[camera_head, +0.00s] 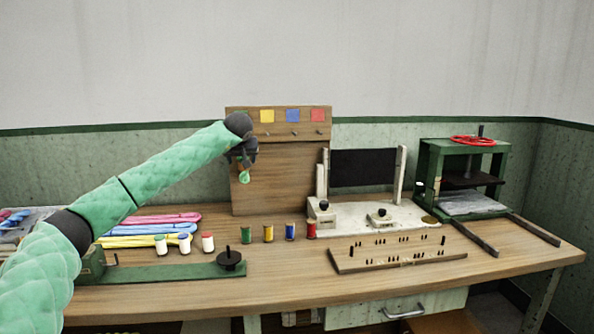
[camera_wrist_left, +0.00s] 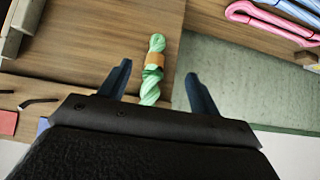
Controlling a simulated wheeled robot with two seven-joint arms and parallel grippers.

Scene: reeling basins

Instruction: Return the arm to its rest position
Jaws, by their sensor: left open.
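My left gripper (camera_head: 243,157) is open in front of the left end of the upright wooden board (camera_head: 280,178). A twisted green skein (camera_head: 244,177) with an orange-brown band hangs just below it against the board. In the left wrist view the green skein (camera_wrist_left: 154,68) lies between the two spread fingers (camera_wrist_left: 157,74), with gaps on both sides. Its upper end is hidden behind the gripper body, so its peg is not visible. The board has a row of pegs (camera_head: 295,133) under yellow, blue and red squares, with a green square partly showing at the left. My right gripper is not in view.
Pink, blue and yellow skeins (camera_head: 150,228) lie on the table at left. Several thread spools (camera_head: 268,233) stand in front of the board. A green base with a black knob (camera_head: 229,259), a pegged wooden block (camera_head: 397,253) and a green press (camera_head: 462,178) occupy the table.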

